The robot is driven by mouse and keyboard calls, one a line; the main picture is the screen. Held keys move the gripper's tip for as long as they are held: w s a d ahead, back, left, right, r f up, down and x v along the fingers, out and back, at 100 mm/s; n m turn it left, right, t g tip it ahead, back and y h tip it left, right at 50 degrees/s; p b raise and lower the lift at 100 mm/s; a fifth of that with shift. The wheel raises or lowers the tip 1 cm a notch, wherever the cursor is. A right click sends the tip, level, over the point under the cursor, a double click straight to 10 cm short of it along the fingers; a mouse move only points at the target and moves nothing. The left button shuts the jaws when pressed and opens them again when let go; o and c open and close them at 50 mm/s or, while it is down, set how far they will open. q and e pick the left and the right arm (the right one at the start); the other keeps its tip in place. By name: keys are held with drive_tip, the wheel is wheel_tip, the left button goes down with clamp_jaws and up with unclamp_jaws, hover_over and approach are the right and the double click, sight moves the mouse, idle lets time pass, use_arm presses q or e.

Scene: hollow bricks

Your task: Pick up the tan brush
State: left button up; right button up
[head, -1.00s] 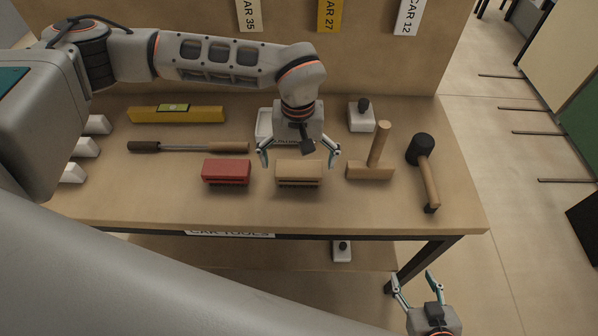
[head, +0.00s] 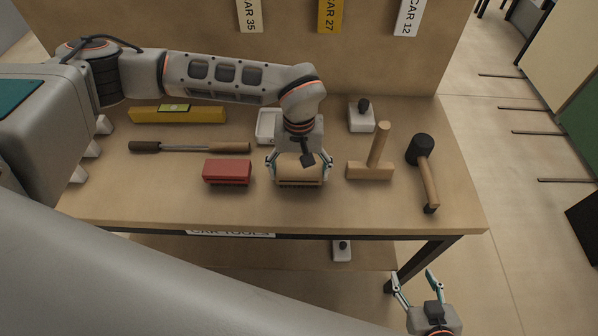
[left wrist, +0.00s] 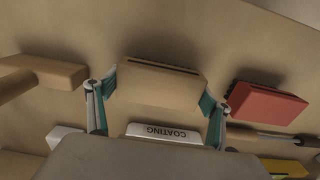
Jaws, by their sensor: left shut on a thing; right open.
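The tan brush (head: 299,170) lies on the workbench between a red brush (head: 227,171) and a wooden T-shaped tool (head: 371,169). My left gripper (head: 300,172) is above it, with one finger on each end, shut on it. In the left wrist view the tan brush (left wrist: 160,84) sits between the two teal fingertips (left wrist: 161,90), and the red brush (left wrist: 266,102) is to its right. The brush appears to be at or very near the bench top. My right gripper (head: 416,285) is open and empty, low in front of the bench's right side.
A yellow level (head: 178,114), a long dark-handled tool (head: 190,148), a white block with a black knob (head: 362,116) and a black mallet (head: 420,150) lie around. The bench front (head: 330,217) is clear.

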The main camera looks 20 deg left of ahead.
sight(299, 169)
use_arm(q)
drive_tip(key=shift+r, duration=0.1)
wheel_tip(299, 169, up, 20)
drive_tip(key=b, duration=0.1)
idle(0.4)
